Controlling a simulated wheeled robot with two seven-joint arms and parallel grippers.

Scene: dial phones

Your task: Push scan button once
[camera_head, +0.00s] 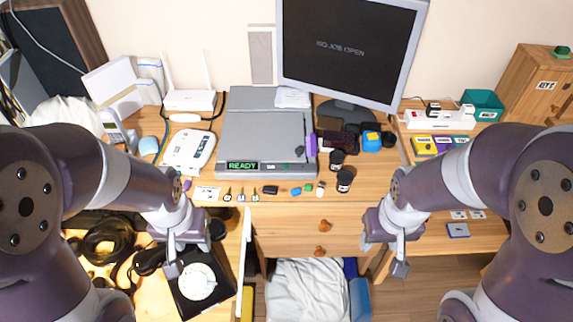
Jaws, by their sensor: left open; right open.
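A grey flat scanner-like device (262,130) sits on the desk in the middle of the camera_head view. My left gripper (188,254) is open and empty, below and left of the device, in front of the desk edge. My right gripper (383,252) is open and empty, below and right of it. Neither touches the device.
Several small items, including a black jar (344,181), lie along the desk's front. A purple object (311,145) stands at the device's right edge.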

